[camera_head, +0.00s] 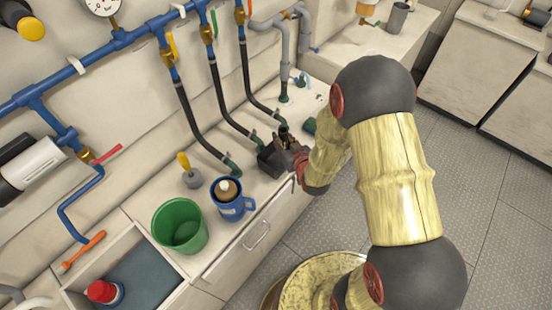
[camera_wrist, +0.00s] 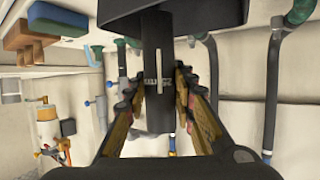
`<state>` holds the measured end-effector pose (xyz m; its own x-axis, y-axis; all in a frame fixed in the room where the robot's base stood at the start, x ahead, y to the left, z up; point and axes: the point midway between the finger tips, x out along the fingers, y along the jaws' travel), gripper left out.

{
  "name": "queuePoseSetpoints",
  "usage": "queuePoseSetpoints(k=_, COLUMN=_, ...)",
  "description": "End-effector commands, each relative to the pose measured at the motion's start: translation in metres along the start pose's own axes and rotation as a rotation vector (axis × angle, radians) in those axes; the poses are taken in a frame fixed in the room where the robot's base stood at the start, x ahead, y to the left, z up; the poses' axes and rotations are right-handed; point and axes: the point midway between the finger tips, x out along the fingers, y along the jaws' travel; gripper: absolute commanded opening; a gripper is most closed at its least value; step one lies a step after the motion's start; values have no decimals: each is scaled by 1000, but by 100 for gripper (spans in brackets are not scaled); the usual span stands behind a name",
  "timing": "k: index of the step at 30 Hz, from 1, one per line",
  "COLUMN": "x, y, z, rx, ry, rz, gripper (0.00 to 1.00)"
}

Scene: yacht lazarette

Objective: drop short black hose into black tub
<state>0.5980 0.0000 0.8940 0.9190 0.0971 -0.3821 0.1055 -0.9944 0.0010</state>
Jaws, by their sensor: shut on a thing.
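The short black hose (camera_wrist: 158,85) is a dark tube with a small white marking. In the wrist view it stands between the two fingers of my gripper (camera_wrist: 165,90), which is shut on it. The wide black tub (camera_wrist: 225,12) is at the top of that view, right at one end of the hose. I cannot tell how far that end is inside the rim. In the head view the black tub (camera_head: 268,163) sits on the white counter beside my gripper (camera_head: 291,150). The hose shows there only as a dark end (camera_head: 284,132), and my gripper partly hides the tub.
A blue mug (camera_head: 230,207), a green bucket (camera_head: 181,227) and a yellow-handled tool (camera_head: 189,170) stand left of the tub. Fixed black hoses (camera_head: 232,115) run from the wall pipes down to green fittings behind it. A sink with an orange-handled tool (camera_head: 83,251) lies front left.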

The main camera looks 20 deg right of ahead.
Motion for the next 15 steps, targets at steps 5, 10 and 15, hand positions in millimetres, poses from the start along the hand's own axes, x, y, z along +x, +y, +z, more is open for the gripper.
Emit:
queuePoseSetpoints(k=5, x=7, y=0, z=17, rx=0, ry=-2, rz=0, gripper=0)
queuePoseSetpoints(k=10, x=14, y=0, z=36, rx=1, ry=-2, rz=0, gripper=0)
queuePoseSetpoints(k=15, x=20, y=0, z=49, rx=1, ry=-1, rz=0, gripper=0)
